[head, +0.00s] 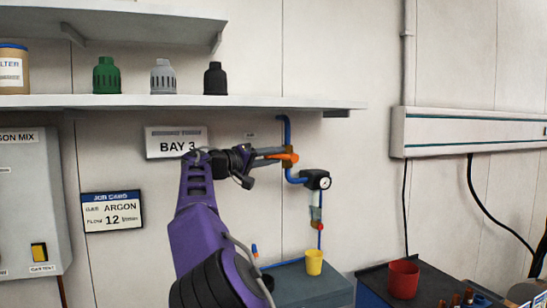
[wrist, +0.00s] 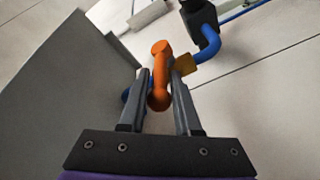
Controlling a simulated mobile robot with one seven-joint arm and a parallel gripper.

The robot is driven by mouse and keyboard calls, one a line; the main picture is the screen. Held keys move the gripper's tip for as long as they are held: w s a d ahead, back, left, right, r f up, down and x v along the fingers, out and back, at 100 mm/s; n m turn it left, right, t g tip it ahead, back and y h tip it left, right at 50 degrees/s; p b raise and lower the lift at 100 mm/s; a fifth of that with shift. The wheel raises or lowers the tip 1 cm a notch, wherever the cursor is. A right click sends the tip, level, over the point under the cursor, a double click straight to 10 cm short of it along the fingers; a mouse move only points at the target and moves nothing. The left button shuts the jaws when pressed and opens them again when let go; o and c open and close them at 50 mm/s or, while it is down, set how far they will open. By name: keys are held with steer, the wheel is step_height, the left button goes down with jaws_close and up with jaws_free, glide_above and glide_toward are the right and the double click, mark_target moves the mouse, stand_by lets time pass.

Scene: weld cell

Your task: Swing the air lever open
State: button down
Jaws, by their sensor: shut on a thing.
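The orange air lever (head: 286,157) sits at a brass-coloured valve on the blue air pipe (head: 290,178), below the upper shelf. In the wrist view the lever (wrist: 160,75) lies between the two fingers of my gripper (wrist: 160,95), and the brass valve body (wrist: 186,65) is just right of it. My gripper (head: 276,156) reaches in from the left and is shut on the lever. In the head view the lever points roughly sideways across the pipe. The fingertips partly hide the valve.
A regulator with a gauge (head: 317,180) hangs below the valve. The shelf (head: 180,102) with several caps runs above my arm. A grey panel (wrist: 65,90) is close at left in the wrist view. A yellow cup (head: 314,262) and red cup (head: 403,279) stand below.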

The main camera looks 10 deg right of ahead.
steer(key=shift+r+g+y, duration=0.3)
steer(key=shift+y, duration=0.2)
steer(key=c, duration=0.8)
jaws_free()
steer(key=b+v, duration=0.1)
steer(key=v, duration=1.6)
steer(key=shift+s+a, duration=0.1)
steer(key=shift+a, duration=0.05)
